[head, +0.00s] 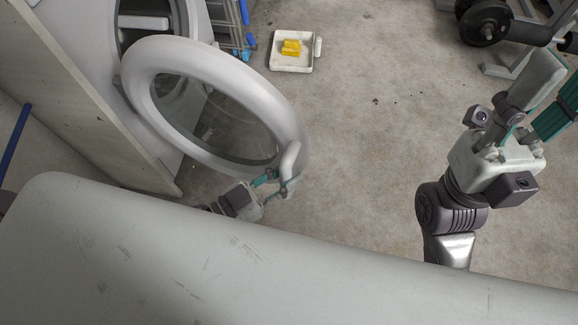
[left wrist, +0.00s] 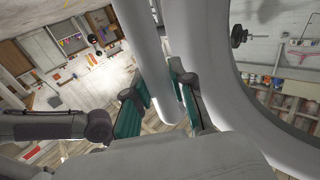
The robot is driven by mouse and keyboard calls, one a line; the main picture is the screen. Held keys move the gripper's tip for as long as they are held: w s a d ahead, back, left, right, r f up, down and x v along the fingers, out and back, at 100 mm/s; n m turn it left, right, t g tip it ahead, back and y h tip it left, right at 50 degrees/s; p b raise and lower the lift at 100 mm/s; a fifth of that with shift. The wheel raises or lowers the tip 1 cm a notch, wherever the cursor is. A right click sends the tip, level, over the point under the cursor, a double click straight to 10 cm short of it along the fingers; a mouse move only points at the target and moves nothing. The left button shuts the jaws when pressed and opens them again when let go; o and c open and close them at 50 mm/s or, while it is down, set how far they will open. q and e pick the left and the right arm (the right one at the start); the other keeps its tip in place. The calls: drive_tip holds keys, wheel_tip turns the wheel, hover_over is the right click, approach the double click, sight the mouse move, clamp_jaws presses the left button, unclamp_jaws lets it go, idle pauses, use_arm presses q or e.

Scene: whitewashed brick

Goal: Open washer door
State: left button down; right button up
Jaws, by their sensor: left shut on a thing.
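The washer (head: 198,20) stands at the upper left with its round opening showing. Its white ring-shaped door (head: 215,70) with a dark glass pane is swung well open, away from the washer's front. My left gripper (head: 277,182) is shut on the door's handle (head: 291,160) at the door's lower right edge. In the left wrist view the handle (left wrist: 150,50) runs between the two teal fingers, beside the large curved door rim (left wrist: 215,70). My right gripper (head: 550,95) is at the far right, empty, its fingers apart, away from the door.
A white tray (head: 275,64) with a yellow object (head: 291,47) lies on the concrete floor. Blue and grey ladder-like parts (head: 240,25) stand beside the washer. A dumbbell (head: 485,25) on a rack is at the upper right. The middle floor is clear.

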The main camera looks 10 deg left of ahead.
use_arm(q)
drive_tip(key=c, duration=1)
unclamp_jaws()
drive_tip(key=v, duration=1.2)
drive_tip(key=shift+s, duration=0.1)
